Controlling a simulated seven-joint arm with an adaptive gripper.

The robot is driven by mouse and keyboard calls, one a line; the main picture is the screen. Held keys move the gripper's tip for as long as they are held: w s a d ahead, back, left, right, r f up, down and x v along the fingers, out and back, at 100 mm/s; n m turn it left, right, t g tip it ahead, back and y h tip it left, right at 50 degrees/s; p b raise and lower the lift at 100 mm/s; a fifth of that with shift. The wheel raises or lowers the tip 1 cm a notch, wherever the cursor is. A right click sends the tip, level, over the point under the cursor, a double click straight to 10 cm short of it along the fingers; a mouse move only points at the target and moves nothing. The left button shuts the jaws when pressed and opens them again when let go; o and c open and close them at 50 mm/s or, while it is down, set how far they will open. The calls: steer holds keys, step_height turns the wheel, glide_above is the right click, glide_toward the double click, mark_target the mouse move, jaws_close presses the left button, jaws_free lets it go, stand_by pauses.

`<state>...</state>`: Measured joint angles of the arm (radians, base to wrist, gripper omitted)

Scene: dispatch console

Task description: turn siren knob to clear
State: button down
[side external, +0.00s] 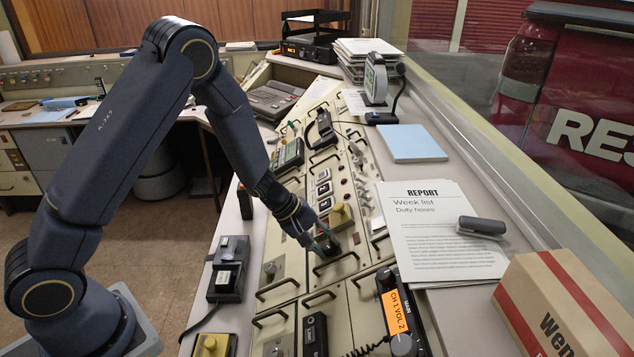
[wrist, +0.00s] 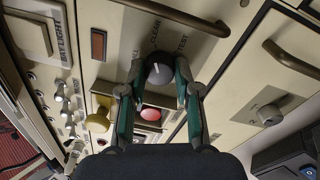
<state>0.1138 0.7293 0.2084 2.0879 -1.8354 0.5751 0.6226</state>
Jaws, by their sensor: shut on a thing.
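The siren knob (wrist: 158,72) is black with a pale mark on its face, in the upper middle of the wrist view. Its plate carries the lettering CLEAR and TEST, and a third label partly covered by a finger. I cannot tell surely which label the mark points to. My gripper (wrist: 157,85) has one green-sided finger on each side of the knob and is shut on it. In the side external view my gripper (side external: 326,240) reaches down to the sloping console, with the dark knob (side external: 329,250) between its fingertips, mostly hidden.
A yellow knob (wrist: 98,120) and a red button (wrist: 150,114) sit close below the siren knob. Bar handles (wrist: 175,15) stand out from the panel around it. A silver knob (wrist: 268,114) is to the right. A report sheet (side external: 437,240) lies on the ledge.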

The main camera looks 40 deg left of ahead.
stand_by(0.4)
steer(key=c, duration=0.8)
jaws_free()
steer(key=v, duration=1.2)
